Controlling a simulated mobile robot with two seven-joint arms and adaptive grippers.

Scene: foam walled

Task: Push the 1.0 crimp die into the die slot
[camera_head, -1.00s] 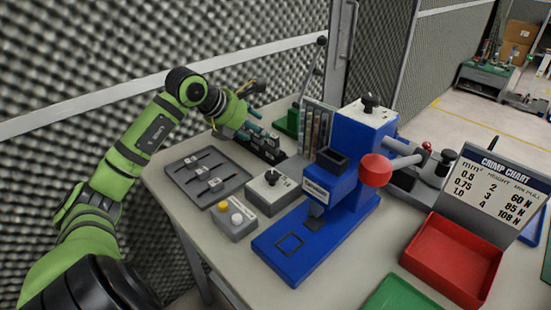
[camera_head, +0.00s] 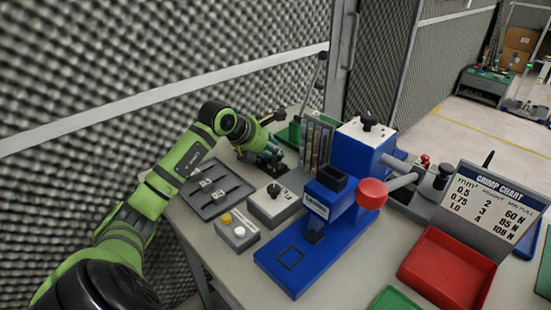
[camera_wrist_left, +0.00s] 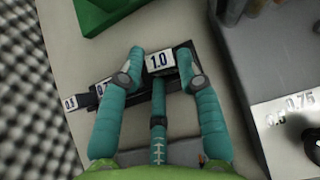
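The 1.0 crimp die (camera_wrist_left: 158,59) shows in the left wrist view as a dark block with a white "1.0" label. My left gripper (camera_wrist_left: 160,62) has teal fingers, one on each side of this die and a third below. Their tips are close to its sides; I cannot tell whether they touch. The head view shows the left gripper (camera_head: 268,154) low over the die row. The blue crimp press (camera_head: 346,160) stands to its right, with a square outline (camera_head: 291,257) on its base. I cannot make out the die slot for certain. My right gripper is not in view.
A grey tray (camera_head: 212,190), a button box (camera_head: 236,233), a knob box (camera_head: 275,204) and a red bin (camera_head: 445,268) are on the table. The press's red lever ball (camera_head: 371,193) sticks out.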

